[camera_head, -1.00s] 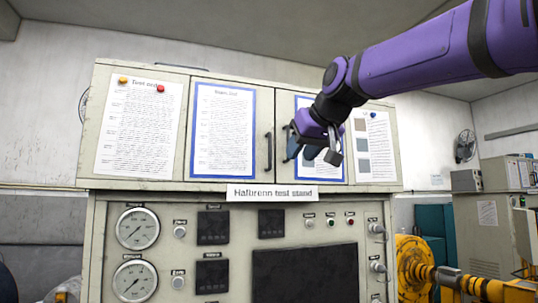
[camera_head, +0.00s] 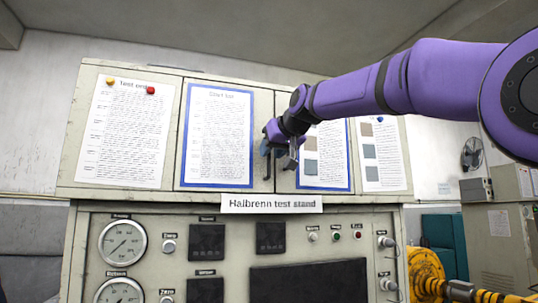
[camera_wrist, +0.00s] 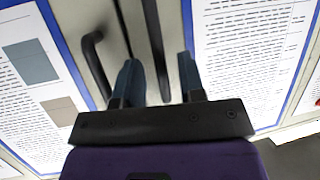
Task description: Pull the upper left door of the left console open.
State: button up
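The console labelled "Halbrenn test stand" has two upper doors, both shut. The upper left door (camera_head: 180,135) carries two text sheets; it is at the right in the wrist view. Its dark bar handle (camera_wrist: 156,50) stands near the seam between the doors. My gripper (camera_wrist: 159,80) is open, with one finger on each side of this handle in the wrist view. Whether the fingers touch it I cannot tell. In the head view my gripper (camera_head: 279,150) is in front of the seam and hides most of the handles.
The upper right door (camera_head: 357,140) carries sheets with grey and brown squares. Its handle (camera_wrist: 95,62) is close beside my gripper's left finger in the wrist view. Gauges (camera_head: 125,240) and switches lie below. Yellow machinery (camera_head: 427,275) stands at the lower right.

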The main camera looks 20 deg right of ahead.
jog(key=shift+x, duration=0.95)
grip_shut()
